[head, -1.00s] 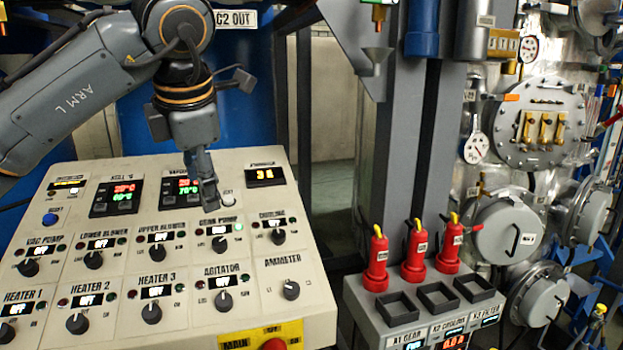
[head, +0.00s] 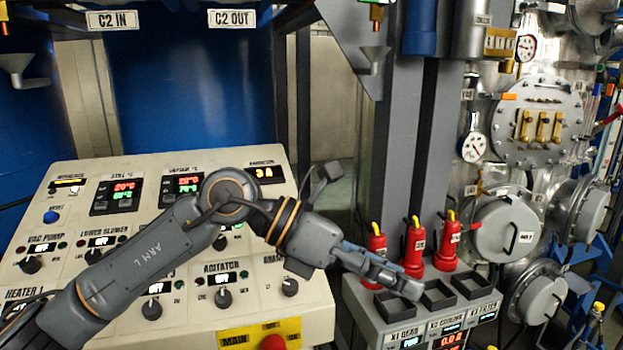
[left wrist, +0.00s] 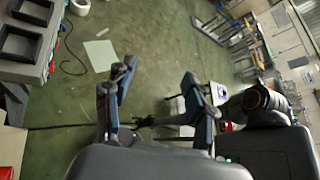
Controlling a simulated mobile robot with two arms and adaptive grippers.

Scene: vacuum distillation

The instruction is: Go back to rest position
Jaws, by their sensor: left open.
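My left arm reaches across the control panel (head: 60,215) in the head view. My left gripper (head: 410,287) points right, in front of the small grey box (head: 365,320) with red bottle-like items. In the left wrist view its two fingers (left wrist: 158,100) stand well apart with nothing between them, so it is open and empty. Green floor shows beyond the fingers.
Red bottle-like items (head: 415,245) stand on the grey box behind open square trays (head: 440,294). A red and yellow emergency button (head: 272,342) sits at the panel's front edge. Steel vessels with round hatches (head: 508,228) fill the right side. A white sheet (left wrist: 100,54) lies on the floor.

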